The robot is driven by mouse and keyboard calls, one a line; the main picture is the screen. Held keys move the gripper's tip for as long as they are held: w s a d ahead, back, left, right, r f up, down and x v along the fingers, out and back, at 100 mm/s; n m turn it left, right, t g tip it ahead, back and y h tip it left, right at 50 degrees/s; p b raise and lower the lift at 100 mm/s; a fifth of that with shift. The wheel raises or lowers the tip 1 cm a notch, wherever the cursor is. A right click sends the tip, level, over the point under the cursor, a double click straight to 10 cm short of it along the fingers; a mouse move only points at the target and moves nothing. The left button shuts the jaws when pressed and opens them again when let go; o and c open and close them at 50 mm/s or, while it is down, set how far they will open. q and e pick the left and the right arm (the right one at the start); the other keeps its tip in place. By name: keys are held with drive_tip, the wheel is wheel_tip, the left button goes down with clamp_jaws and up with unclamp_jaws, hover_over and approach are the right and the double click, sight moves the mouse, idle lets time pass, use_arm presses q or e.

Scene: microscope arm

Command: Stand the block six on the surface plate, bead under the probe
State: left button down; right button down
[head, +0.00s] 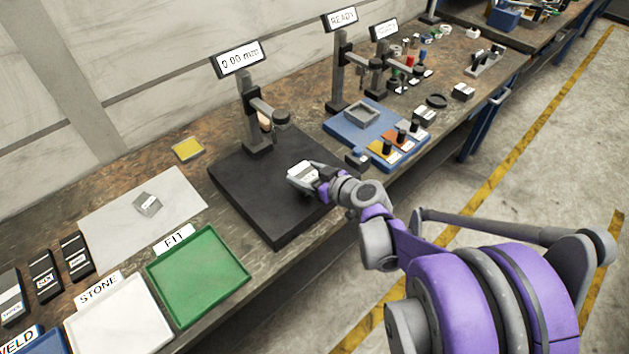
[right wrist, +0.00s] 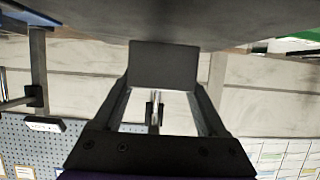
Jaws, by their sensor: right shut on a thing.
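The black surface plate (head: 250,205) lies mid-bench. Its stand carries the probe (head: 281,118) over the plate's back part, under a display reading 0.00 mm. My right gripper (head: 316,181) is shut on a small grey block (head: 303,171) with a pale label, over the plate's right part, to the front right of the probe. In the right wrist view the block's plain grey face (right wrist: 164,66) sits between the fingers. I cannot read its label, see a bead, or tell whether it touches the plate. My left gripper is not in view.
Another grey block (head: 148,204) lies on a pale sheet (head: 105,225). A green FIT tray (head: 200,272), a white STONE tray (head: 120,318) and black labelled holders (head: 45,276) are at left. A blue fixture board (head: 345,125) stands just right of the plate.

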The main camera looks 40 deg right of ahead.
drive_tip(key=w, duration=0.7)
drive_tip(key=w+a, duration=0.1)
drive_tip(key=w, duration=0.2)
drive_tip(key=shift+w, duration=0.35)
drive_tip(key=shift+w+f, duration=0.2)
drive_tip(key=shift+f, duration=1.55)
unclamp_jaws()
drive_tip(key=shift+f, duration=0.1)
